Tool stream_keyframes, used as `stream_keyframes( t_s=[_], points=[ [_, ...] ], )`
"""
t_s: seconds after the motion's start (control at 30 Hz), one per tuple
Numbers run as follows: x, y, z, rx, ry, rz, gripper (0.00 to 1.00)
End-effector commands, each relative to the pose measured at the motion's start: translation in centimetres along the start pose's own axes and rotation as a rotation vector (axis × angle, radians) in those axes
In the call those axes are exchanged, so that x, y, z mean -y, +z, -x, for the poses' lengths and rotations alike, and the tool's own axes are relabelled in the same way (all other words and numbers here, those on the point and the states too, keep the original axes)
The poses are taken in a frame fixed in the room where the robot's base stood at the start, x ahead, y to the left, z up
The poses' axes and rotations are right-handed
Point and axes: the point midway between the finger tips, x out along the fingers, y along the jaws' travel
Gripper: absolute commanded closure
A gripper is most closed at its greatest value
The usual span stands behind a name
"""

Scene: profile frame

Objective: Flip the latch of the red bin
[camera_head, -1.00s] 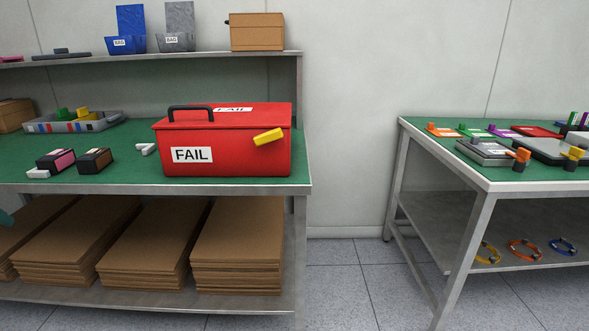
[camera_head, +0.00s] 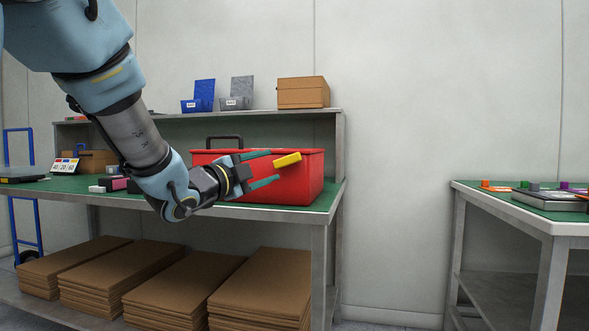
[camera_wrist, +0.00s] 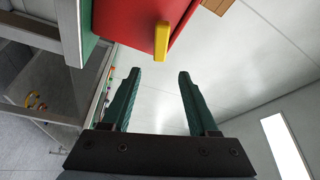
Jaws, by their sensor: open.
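The red bin (camera_head: 306,178) stands near the right end of the green-topped bench, its lid down and a black handle on top. Its yellow latch (camera_head: 288,160) sits high on the front, tilted slightly up to the right. My gripper (camera_head: 275,167) is open in front of the bin, with its two teal fingers pointing right towards the latch. In the wrist view the red bin (camera_wrist: 122,22) and the yellow latch (camera_wrist: 161,42) lie ahead of my gripper (camera_wrist: 158,74). The latch is beyond the fingertips, not between them, and nothing is held. My arm hides the bin's lower left front.
The bench top (camera_head: 326,199) ends just right of the bin. A shelf (camera_head: 290,113) behind it holds small blue and grey bins and a brown box (camera_head: 303,92). Cardboard stacks (camera_head: 260,290) lie below. Another table (camera_head: 520,207) stands right, across a clear gap.

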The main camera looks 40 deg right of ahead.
Motion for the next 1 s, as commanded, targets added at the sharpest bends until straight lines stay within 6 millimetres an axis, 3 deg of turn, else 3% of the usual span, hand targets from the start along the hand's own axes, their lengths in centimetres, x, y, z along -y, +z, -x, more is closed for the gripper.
stream_keyframes(
  t_s=[0.3, 0.5, 0.93, 1.0],
  points=[
    [-0.1, 0.1, -5.9, 0.001, 0.003, 0.000, 0.40],
    [0.0, 0.1, -8.5, 0.002, 0.001, 0.001, 0.40],
    [0.0, 0.1, -9.4, 0.004, 0.001, 0.004, 0.40],
    [0.0, 0.1, -9.4, 0.004, 0.001, 0.004, 0.48]
  ],
)
